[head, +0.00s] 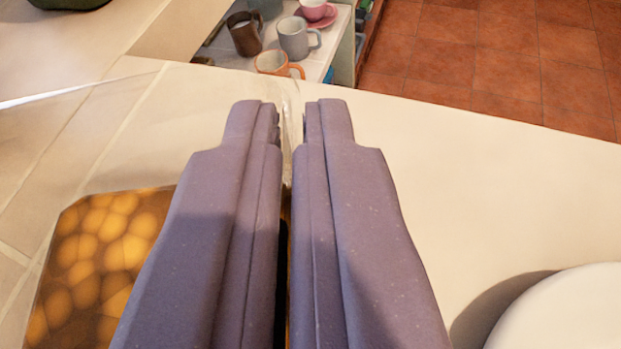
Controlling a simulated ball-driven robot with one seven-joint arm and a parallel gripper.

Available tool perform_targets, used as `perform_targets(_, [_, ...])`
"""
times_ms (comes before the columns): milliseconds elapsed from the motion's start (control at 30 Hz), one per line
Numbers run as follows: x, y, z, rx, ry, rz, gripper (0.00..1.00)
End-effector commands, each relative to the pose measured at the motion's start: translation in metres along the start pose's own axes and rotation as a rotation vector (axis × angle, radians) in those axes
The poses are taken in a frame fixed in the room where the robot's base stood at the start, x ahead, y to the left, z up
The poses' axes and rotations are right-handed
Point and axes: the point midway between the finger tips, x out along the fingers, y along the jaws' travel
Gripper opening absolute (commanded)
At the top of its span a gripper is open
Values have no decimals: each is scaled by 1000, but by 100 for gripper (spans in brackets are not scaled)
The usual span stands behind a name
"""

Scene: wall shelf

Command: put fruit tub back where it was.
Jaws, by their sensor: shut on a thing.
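The fruit tub (95,250) is a clear-walled tub with yellow-orange round pieces inside, at the lower left of the head view. Its clear upper wall (85,140) reaches up and right to between the fingertips. My gripper (291,120) comes in from the bottom middle, with two purple-grey fingers close together. It is shut on the tub's thin clear wall near the tub's right side. The fingers hide part of the tub, and its underside is out of view, so I cannot tell whether it rests on anything.
A pale flat surface (450,190) stretches right, with a white round object (570,315) at the lower right. Beyond its edge, a lower shelf holds a brown mug (245,38), a grey mug (296,40), an orange mug (272,62) and a pink cup (314,8). Terracotta floor (480,60) lies beyond.

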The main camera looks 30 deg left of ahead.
Motion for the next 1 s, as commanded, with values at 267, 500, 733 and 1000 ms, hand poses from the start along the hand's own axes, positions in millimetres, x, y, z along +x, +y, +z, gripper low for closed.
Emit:
perform_targets(267, [1, 0, 3, -2, 1, 0, 0])
perform_targets(500, [3, 1, 7, -2, 1, 0, 23])
perform_targets(733, [2, 1, 7, -2, 1, 0, 32])
perform_targets(1000, [2, 1, 7, -2, 1, 0, 32])
